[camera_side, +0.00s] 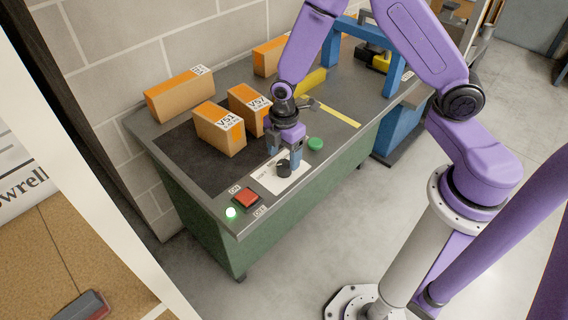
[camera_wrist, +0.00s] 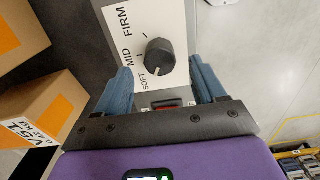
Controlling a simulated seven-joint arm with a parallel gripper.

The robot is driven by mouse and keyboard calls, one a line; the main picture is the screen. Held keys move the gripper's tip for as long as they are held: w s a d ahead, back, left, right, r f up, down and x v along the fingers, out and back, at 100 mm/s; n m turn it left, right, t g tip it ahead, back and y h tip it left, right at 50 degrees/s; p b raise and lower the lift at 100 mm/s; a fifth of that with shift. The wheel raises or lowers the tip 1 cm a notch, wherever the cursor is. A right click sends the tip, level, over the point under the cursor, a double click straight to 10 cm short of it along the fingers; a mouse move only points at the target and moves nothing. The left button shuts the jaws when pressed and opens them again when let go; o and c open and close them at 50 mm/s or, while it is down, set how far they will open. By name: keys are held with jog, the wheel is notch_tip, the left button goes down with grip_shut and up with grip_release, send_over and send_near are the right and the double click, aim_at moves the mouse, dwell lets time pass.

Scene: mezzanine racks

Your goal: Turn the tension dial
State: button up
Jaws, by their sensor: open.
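The tension dial (camera_side: 284,169) is a black round knob on a white label plate near the front edge of the bench. In the wrist view the dial (camera_wrist: 159,56) has a white pointer mark towards the SOFT end of its SOFT, MID, FIRM scale (camera_wrist: 133,50). My gripper (camera_side: 284,154) is open just above the dial, fingers pointing down. In the wrist view its blue fingers (camera_wrist: 160,66) stand on either side of the dial, with gaps. I cannot tell how far the fingertips are above the plate.
Orange-topped boxes (camera_side: 218,128) stand behind on the bench. A blue frame (camera_side: 391,76) stands at the far right end.

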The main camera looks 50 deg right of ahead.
aim_at(284, 164)
jog(key=shift+f, duration=2.15)
jog(key=c, duration=1.1)
